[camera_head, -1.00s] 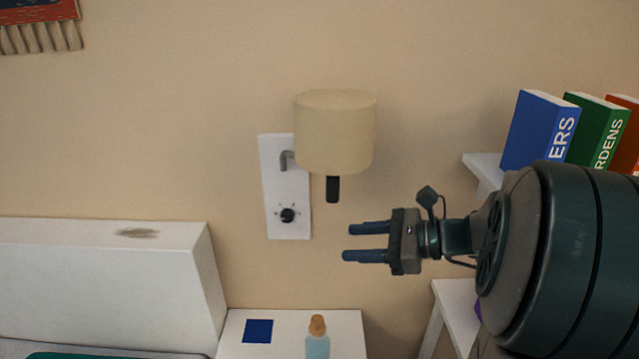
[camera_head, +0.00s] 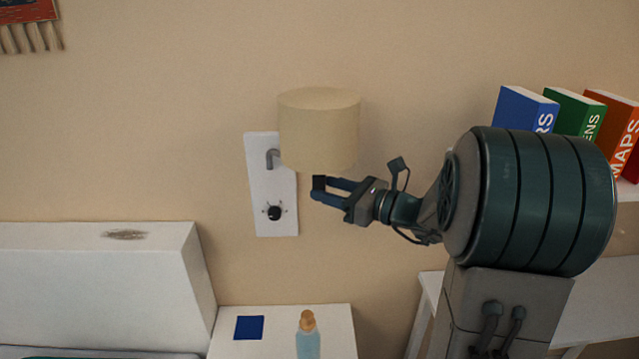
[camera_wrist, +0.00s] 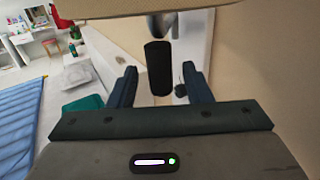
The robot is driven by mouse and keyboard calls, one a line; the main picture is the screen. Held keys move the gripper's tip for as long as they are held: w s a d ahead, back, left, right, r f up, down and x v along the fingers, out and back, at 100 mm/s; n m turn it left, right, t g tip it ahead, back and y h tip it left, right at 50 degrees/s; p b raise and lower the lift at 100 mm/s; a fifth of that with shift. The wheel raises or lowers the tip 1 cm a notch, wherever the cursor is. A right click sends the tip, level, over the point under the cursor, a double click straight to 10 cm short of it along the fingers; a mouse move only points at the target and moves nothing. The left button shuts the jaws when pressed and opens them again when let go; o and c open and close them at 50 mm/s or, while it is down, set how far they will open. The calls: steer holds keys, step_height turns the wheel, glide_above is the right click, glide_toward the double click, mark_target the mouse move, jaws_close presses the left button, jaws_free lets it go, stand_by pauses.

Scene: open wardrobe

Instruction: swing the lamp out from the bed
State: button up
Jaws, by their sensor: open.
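The wall lamp has a beige cylindrical shade (camera_head: 319,130) on a bent grey arm (camera_head: 272,158) from a white wall plate (camera_head: 270,200) with a black knob (camera_head: 273,213). A black handle (camera_wrist: 158,68) hangs below the shade. My gripper (camera_head: 322,188) is open just under the shade, its fingertips at the handle. In the wrist view my gripper (camera_wrist: 160,88) has a finger on each side of the handle, with gaps showing. The shade's lower edge (camera_wrist: 150,8) is close above. The bed's white headboard (camera_head: 100,265) stands at the lower left.
A white bedside table (camera_head: 275,347) below holds a blue square (camera_head: 249,327) and a bottle with a cork-coloured top (camera_head: 308,338). Books (camera_head: 525,108) stand on a shelf at the right. The wall around the lamp is bare.

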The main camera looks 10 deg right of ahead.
steer(key=shift+x, duration=1.45)
jaws_close()
